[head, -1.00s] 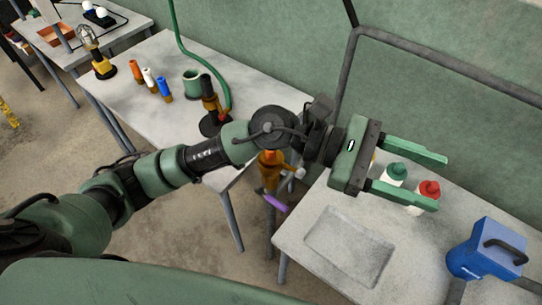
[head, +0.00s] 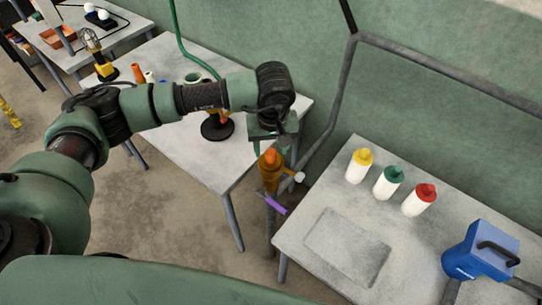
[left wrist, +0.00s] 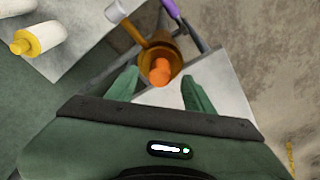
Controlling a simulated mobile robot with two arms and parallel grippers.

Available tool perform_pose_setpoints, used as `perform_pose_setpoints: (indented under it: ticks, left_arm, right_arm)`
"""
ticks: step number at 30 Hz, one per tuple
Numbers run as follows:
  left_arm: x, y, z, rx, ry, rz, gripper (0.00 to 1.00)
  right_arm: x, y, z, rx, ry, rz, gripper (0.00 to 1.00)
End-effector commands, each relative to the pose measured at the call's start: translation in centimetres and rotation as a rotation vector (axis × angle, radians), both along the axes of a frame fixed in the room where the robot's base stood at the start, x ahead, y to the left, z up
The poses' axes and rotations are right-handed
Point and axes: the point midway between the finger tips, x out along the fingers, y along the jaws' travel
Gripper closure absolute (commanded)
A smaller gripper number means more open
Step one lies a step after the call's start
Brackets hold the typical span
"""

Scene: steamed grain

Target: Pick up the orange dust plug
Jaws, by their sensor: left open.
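The orange dust plug (head: 269,155) sits in the top of an amber-brown pipe fitting (head: 272,178) between the two tables. It also shows in the left wrist view (left wrist: 160,71), inside the round mouth of the fitting. My left gripper (head: 272,143) points down above and behind the plug in the head view, and its fingers are partly hidden there. In the left wrist view the two green fingers (left wrist: 160,78) are apart, with the plug in view between them. The gripper is open and empty. My right gripper is not in view.
The fitting has a white side handle (head: 298,177) and a purple lever (head: 275,205). The left table (head: 205,165) edge is close by.

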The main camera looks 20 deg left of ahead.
Motion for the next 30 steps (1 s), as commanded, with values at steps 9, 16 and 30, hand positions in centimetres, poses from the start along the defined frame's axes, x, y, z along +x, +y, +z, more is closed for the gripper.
perform_pose_setpoints:
  ticks: [9, 16, 30]
  left_arm:
    - [0.4, 0.2, -2.6, -0.001, 0.0, 0.0, 0.48]
    - [0.4, 0.2, -2.6, -0.002, 0.0, 0.0, 0.7]
    - [0.5, 0.1, -2.5, -0.004, -0.002, 0.0, 1.0]
  right_arm:
    - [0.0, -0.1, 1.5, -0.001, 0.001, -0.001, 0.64]
    - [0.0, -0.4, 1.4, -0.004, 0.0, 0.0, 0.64]
    - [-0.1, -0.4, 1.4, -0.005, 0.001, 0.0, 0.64]
